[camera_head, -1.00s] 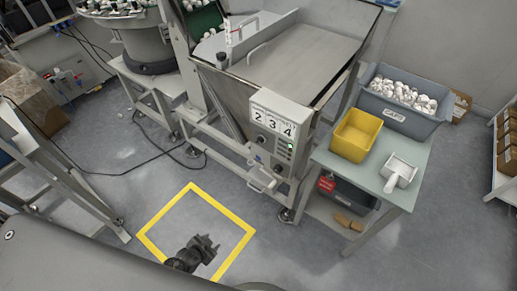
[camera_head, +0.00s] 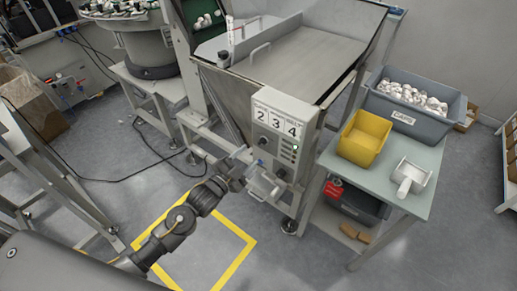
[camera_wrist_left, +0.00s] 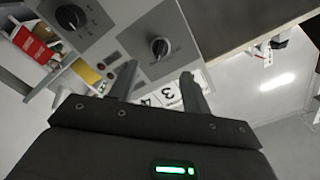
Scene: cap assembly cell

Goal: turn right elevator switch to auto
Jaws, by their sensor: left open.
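The grey control box (camera_head: 278,148) stands on the front of the hopper, under a label plate with 2, 3, 4. The left wrist view shows its panel upside down, with a black rotary switch (camera_wrist_left: 159,47) and a second black rotary switch (camera_wrist_left: 71,16) at the upper left. Their setting labels are too small to read. My left gripper (camera_head: 238,166) is in front of the box's left side. In the wrist view my left gripper (camera_wrist_left: 159,76) is open and empty, its fingers pointing at the first switch, which appears between the tips and apart from them. My right gripper is not in view.
A side table (camera_head: 420,200) at the right holds a yellow bin (camera_head: 363,138), a grey bin of caps (camera_head: 450,125) and a white scoop (camera_head: 409,175). Yellow floor tape (camera_head: 236,262) lies below my arm.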

